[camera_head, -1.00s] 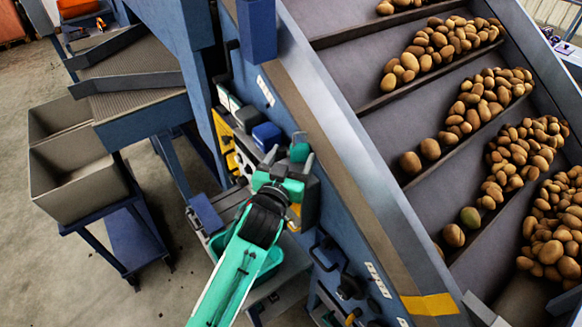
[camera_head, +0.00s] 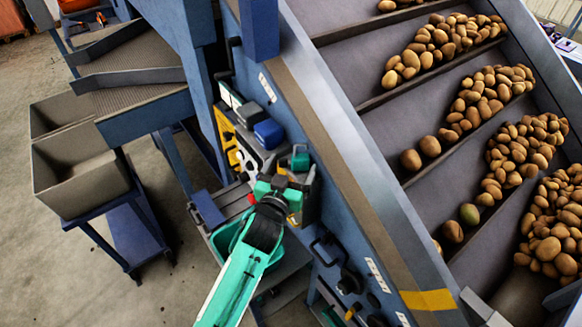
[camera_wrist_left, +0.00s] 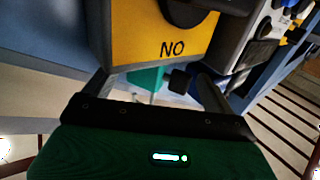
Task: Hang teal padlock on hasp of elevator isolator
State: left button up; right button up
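The teal padlock (camera_head: 301,161) is at the grey and yellow isolator on the elevator's blue side. In the left wrist view its teal body (camera_wrist_left: 146,79) shows below a yellow plate (camera_wrist_left: 160,40) marked "NO" with a dark knob. A small dark block (camera_wrist_left: 180,80) is to its right. My left gripper (camera_head: 289,172) is at the padlock. In the left wrist view its fingers (camera_wrist_left: 155,92) are spread, with the teal body between them and gaps on both sides. The hasp and shackle are not clear, so I cannot tell whether the padlock hangs there. My right gripper is not in view.
A blue padlock-like block (camera_head: 268,133) and yellow units (camera_head: 226,135) are mounted up-left along the frame. A teal bin (camera_head: 226,240) is below my left arm. Black handles (camera_head: 328,250) project at lower right. The elevator belt (camera_head: 410,80) carries potatoes. Grey crates (camera_head: 75,180) stand left.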

pick_arm(q)
jog(key=shift+d, duration=0.15)
dwell(0.3)
jog(key=shift+s+b, duration=0.15)
jog(key=shift+b, duration=0.2)
jog(key=b+v, duration=0.5)
jog(key=v, duration=0.8)
jog(key=shift+s+a+r, duration=0.2)
jog(key=shift+a+r, duration=0.05)
jog(key=shift+r, duration=0.25)
